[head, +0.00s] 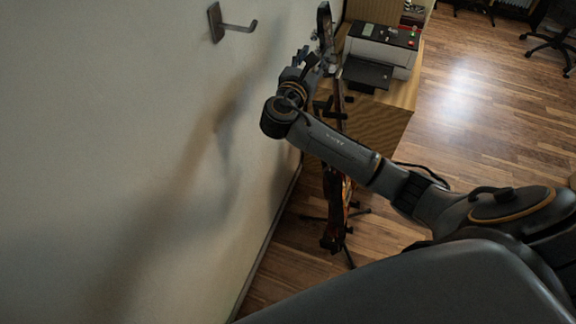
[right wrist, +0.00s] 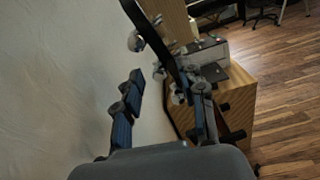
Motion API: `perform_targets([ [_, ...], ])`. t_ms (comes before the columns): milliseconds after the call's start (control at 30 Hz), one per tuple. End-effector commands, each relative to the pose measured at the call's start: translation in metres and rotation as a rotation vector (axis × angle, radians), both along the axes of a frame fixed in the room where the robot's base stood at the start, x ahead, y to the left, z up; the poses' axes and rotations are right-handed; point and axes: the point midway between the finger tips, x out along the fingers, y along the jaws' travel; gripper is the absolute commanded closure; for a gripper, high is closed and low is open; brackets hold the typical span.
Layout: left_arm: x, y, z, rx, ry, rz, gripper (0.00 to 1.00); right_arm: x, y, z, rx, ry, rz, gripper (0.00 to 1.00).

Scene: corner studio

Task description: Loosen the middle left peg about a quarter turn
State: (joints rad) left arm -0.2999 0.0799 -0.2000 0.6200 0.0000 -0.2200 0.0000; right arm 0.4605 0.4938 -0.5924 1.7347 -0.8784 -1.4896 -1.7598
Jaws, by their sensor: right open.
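The dark headstock of a guitar (head: 325,24) rises beside the wall, above my right gripper. In the right wrist view the headstock (right wrist: 153,36) slants down from the top left, with silvery pegs along its left edge. The one that looks like the middle left peg (right wrist: 159,72) lies between the directions of my two fingers. My right gripper (head: 314,62) is open, its fingers spread either side of the lower pegs in the right wrist view (right wrist: 167,80). I cannot tell whether either finger touches a peg. My left gripper is out of view.
The wall (head: 110,150) is close on the left, with an empty hook (head: 235,25) on it. A printer (head: 382,50) sits on a wooden cabinet (head: 385,125) just behind the headstock. A dark stand (head: 345,245) is below my right arm. Open floor lies to the right.

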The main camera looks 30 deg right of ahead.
Motion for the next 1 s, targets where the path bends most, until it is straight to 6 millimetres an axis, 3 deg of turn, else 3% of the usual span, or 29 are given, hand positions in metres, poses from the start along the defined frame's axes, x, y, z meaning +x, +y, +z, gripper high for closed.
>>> perform_targets([
  [200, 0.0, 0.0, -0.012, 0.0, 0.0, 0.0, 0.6, 0.001, 0.0, -0.001, -0.194, 0.221, 0.001, 0.6],
  [900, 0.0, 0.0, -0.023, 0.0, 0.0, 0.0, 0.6, -0.092, 0.11, -0.002, -0.186, 0.224, 0.005, 0.6],
  [1000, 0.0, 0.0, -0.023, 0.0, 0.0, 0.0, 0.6, -0.08, 0.106, -0.021, -0.157, 0.229, 0.023, 0.6],
])
